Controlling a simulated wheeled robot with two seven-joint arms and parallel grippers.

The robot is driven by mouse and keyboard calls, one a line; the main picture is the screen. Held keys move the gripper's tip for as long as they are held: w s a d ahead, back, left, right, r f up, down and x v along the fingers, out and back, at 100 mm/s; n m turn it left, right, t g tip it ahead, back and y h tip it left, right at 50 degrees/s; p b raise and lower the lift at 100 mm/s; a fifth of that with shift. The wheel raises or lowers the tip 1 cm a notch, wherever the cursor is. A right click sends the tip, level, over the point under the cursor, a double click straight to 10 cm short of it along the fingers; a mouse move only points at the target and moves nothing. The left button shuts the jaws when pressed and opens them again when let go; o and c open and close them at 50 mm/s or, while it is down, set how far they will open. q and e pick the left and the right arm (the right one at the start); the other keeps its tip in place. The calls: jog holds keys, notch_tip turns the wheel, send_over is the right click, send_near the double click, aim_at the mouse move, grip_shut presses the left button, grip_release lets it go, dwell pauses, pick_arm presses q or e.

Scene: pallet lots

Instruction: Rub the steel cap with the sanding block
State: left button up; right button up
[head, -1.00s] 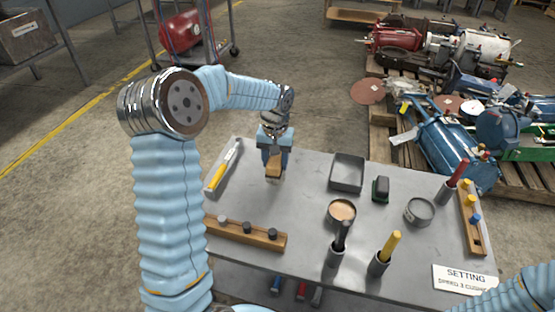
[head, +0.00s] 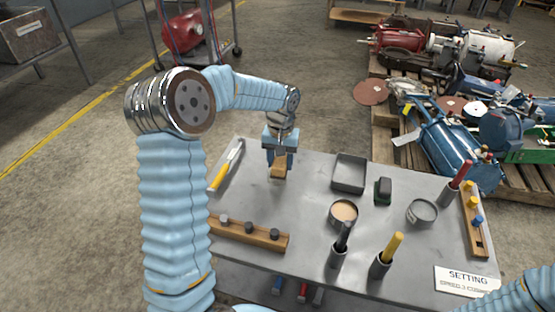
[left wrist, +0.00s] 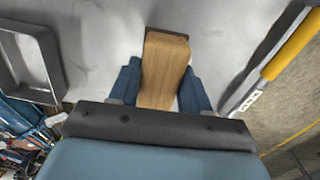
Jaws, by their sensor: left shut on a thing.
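My left gripper (head: 278,161) is over the far left part of the grey table, shut on the wooden sanding block (head: 279,171). In the left wrist view, the block (left wrist: 163,72) sits between the blue fingers of the left gripper (left wrist: 162,88). Whether the block touches the table is hard to tell. A wooden rack (head: 262,240) at the near left holds three small caps. Its left cap (head: 224,219) is the palest and looks like steel; the other two are darker. The block is well behind the rack, apart from it. My right gripper is out of view.
A yellow-handled tool (head: 218,178) lies along the left edge. A rack with yellow and blue pieces (head: 473,236) stands far right.

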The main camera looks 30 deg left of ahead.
pick_arm(q)
jog(key=shift+a, duration=0.15)
jog(key=shift+s+a, duration=0.35)
jog(key=shift+a, duration=0.35)
jog(key=shift+w+d, duration=0.35)
jog(key=shift+d, duration=0.5)
jog(key=shift+a, duration=0.15)
jog(key=shift+s+a+f, duration=0.1)
jog(key=shift+s+a, duration=0.2)
jog(key=shift+a, duration=0.45)
